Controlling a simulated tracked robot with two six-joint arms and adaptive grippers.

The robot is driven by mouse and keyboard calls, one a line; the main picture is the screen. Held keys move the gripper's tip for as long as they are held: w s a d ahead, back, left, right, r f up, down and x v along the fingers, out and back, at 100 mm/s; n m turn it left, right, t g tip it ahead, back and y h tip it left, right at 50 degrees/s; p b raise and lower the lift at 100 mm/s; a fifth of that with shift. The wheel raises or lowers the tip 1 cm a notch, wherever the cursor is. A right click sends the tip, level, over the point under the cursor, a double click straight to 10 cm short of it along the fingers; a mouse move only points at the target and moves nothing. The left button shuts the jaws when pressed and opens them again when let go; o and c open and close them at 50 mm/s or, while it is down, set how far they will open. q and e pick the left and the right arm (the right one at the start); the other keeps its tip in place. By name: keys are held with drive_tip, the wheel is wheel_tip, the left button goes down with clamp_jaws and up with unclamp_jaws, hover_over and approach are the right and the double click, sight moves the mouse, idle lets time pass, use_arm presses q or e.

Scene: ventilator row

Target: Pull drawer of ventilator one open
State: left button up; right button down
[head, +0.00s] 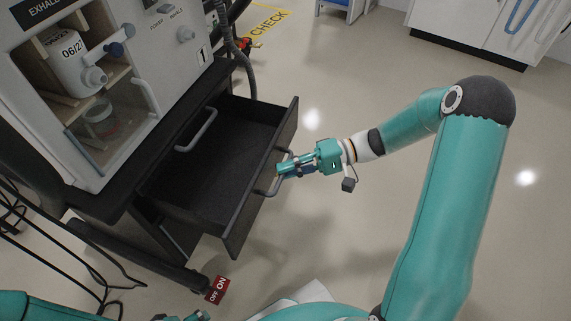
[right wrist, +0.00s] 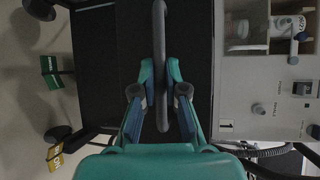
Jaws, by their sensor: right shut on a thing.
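The ventilator (head: 189,62) marked 1 stands on a dark cart at the left of the head view. Its black drawer (head: 224,150) is pulled out, and its empty inside shows. My right gripper (head: 281,170) is at the grey handle (head: 262,188) on the drawer's front panel. In the right wrist view, the fingers of my right gripper (right wrist: 161,98) are shut on the upright handle bar (right wrist: 160,60). A part of my left gripper (head: 195,317) shows at the bottom edge of the head view; its fingers are mostly cut off.
A red OFF/ON tag (head: 217,290) is near the cart's foot. Black cables (head: 75,262) run at the lower left. The floor right of the drawer is clear. A white cabinet (head: 470,30) stands far back.

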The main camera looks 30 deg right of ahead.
drive_tip(key=shift+s+d+f, duration=0.15)
drive_tip(key=shift+s+d, duration=0.1)
drive_tip(key=shift+s, duration=0.2)
drive_tip(key=c, duration=1.2)
unclamp_jaws()
drive_tip(key=v, duration=1.2)
drive_tip(key=shift+w, duration=0.1)
